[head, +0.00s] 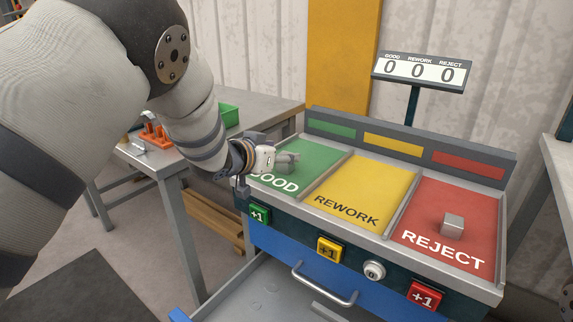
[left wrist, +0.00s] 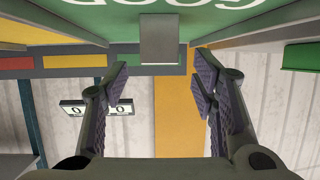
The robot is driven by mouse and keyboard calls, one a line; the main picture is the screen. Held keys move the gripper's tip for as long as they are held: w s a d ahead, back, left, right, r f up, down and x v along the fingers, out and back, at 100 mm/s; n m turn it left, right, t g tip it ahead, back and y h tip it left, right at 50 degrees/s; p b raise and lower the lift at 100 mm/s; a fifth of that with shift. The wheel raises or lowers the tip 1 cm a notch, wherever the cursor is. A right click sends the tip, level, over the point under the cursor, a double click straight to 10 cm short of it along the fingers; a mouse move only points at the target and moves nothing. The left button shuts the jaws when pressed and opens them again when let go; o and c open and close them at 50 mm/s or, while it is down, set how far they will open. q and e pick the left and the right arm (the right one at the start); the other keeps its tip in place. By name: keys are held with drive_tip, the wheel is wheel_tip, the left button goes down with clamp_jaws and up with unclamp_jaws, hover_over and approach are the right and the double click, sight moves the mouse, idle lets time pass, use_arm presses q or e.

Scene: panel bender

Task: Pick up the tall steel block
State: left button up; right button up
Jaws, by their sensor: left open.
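A grey steel block (left wrist: 160,40) stands on the green GOOD panel in the left wrist view, where the scene appears upside down. Its place fits the tall steel block, but its full height is hard to judge. My left gripper (left wrist: 158,84) is open, with its pads to either side of the block's line and a gap on both sides. In the head view my left gripper (head: 284,160) is low over the GOOD bay, and I cannot clearly separate the block from the fingers there. My right gripper is not in view.
Another steel block (head: 453,226) sits in the red REJECT bay (head: 425,205). The yellow REWORK bay (head: 375,187) is empty. Metal dividers and a raised back rail (head: 400,146) border the bays. A counter display (head: 422,71) stands behind. A side table (head: 262,104) holds a green bin (head: 229,114).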

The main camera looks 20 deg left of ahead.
use_arm(q)
drive_tip(key=shift+w+d+f, duration=0.2)
drive_tip(key=shift+w+f, duration=0.45)
drive_tip(key=shift+w+d+f, duration=0.15)
drive_tip(key=shift+w+f, duration=0.45)
drive_tip(key=shift+w+r+b, duration=0.1)
drive_tip(key=shift+w+b, duration=0.15)
drive_tip(key=shift+b, duration=0.05)
drive_tip(key=shift+s+r, duration=0.1)
drive_tip(key=shift+r, duration=0.05)
clamp_jaws()
